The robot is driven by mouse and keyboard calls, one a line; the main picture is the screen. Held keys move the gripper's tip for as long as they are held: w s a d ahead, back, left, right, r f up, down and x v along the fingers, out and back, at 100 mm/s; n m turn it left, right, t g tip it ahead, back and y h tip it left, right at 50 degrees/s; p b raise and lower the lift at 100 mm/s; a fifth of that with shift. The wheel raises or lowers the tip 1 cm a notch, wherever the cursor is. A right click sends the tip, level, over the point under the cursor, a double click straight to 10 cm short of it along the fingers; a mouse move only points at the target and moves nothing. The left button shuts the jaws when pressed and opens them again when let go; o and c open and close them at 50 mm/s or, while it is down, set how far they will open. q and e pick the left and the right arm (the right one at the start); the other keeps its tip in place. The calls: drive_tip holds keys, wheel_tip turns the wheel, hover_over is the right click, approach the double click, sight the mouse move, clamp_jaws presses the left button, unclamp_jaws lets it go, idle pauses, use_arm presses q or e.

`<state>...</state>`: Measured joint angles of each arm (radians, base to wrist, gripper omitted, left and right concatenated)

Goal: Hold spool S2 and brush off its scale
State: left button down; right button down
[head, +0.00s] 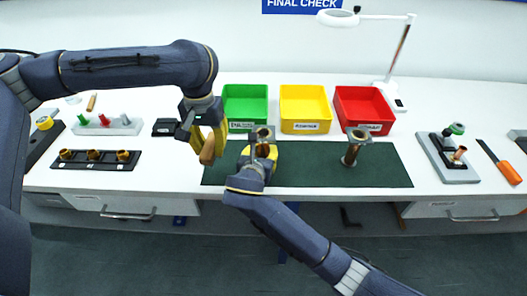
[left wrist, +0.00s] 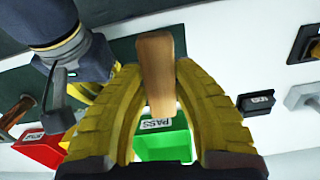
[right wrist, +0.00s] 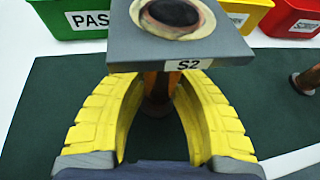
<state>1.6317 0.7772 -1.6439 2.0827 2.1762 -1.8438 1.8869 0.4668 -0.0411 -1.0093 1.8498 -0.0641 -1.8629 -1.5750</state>
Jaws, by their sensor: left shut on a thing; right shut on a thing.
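Spool S2 (right wrist: 200,50) has a grey square flange labelled S2, a round bore with a brownish rim, and a copper-coloured body below. My right gripper (head: 262,158) is shut around that body, with its yellow fingers on either side in the right wrist view. In the head view the spool (head: 264,134) stands roughly upright over the mat's left part. My left gripper (head: 210,148) is shut on a wooden-handled brush (left wrist: 157,75), to the left of the spool and apart from it. The brush's bristles cannot be made out.
A dark green mat (head: 385,172) lies under the spool. Another flanged spool (head: 352,148) stands on its right part. Green (head: 245,104), yellow (head: 305,108) and red (head: 363,108) bins line the back. A black socket block (head: 75,164) is left; a grey fixture (head: 450,165) is right.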

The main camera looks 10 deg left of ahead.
sight(266, 137)
idle(0.3)
use_arm(q)
drive_tip(key=w+d+r+n, duration=0.1)
drive_tip(key=w+d+r, duration=0.1)
drive_tip(key=w+d, duration=0.1)
drive_tip(key=w+d+r+n, duration=0.2)
drive_tip(key=w+d, duration=0.1)
drive_tip(key=w+d+r+n, duration=0.2)
drive_tip(key=w+d, duration=0.1)
drive_tip(key=d, duration=0.1)
drive_tip(key=shift+r, duration=0.2)
drive_tip(key=shift+n, duration=0.4)
drive_tip(key=shift+s+d+r, duration=0.25)
drive_tip(key=shift+d, duration=0.4)
drive_tip(key=shift+s+d+r, duration=0.2)
drive_tip(key=shift+s+d, duration=0.05)
drive_tip(key=shift+d, duration=0.35)
drive_tip(key=shift+s+d+r, duration=0.25)
drive_tip(key=shift+d, duration=0.4)
drive_tip(key=shift+f, duration=2.55)
drive_tip(key=shift+f, duration=0.55)
